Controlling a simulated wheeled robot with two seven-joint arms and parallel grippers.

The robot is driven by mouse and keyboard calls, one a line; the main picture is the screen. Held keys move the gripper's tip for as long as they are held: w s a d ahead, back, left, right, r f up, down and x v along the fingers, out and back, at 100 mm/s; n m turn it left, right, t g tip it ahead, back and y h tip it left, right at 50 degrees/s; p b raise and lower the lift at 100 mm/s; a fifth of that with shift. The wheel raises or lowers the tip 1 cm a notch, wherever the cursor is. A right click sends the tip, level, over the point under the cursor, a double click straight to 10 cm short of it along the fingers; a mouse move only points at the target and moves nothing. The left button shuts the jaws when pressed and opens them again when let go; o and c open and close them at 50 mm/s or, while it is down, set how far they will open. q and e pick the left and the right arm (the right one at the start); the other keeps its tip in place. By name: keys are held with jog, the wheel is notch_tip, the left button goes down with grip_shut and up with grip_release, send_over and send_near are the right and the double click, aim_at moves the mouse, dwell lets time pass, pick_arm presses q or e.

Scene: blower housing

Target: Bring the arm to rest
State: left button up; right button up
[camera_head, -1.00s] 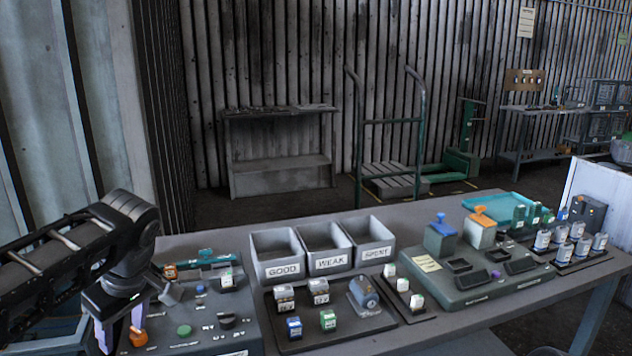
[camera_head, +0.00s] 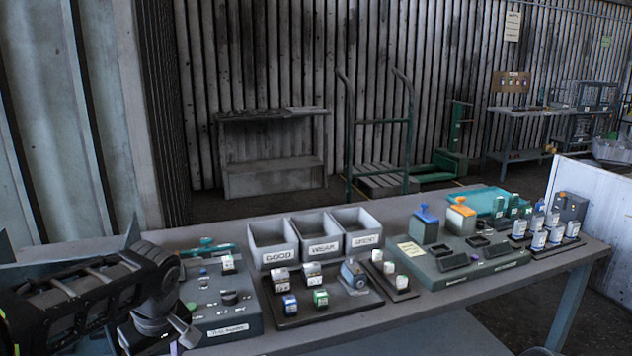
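My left arm (camera_head: 85,292) reaches in from the lower left. Its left gripper (camera_head: 155,336) hangs at the bottom edge, in front of the left corner of the grey control panel (camera_head: 232,325). The fingers are mostly cut off by the frame edge, so their opening and anything between them cannot be made out. My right gripper is not in view.
The workbench (camera_head: 420,312) carries three grey bins labelled GOOD (camera_head: 276,258), WEAK (camera_head: 322,248) and SPENT (camera_head: 365,241). A dark tray (camera_head: 325,312) holds small blocks. A green-grey fixture (camera_head: 440,275) stands to the right. The bench's front strip is clear.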

pick_arm(q)
jog(key=s+d+f+m+h, duration=0.1)
jog(key=d+f+m, duration=0.1)
jog(key=d+f, duration=0.35)
jog(key=s+d+f+m+g+h, duration=0.1)
jog(key=d+f+m+h, duration=0.15)
jog(key=f, duration=0.65)
jog(key=s+d+f+m+h, duration=0.1)
jog(key=s+d+f, duration=0.1)
jog(key=d+f, duration=0.45)
jog(key=s+d+f+m+h, duration=0.1)
jog(key=s+d+f, duration=0.2)
jog(key=s+f, duration=0.6)
jog(key=s+d+f+m+h, duration=0.1)
jog(key=s+d+f, duration=0.2)
jog(key=s+f, duration=0.6)
jog(key=shift+d+m, duration=0.35)
jog(key=shift+d, duration=0.05)
jog(key=shift+c, duration=0.3)
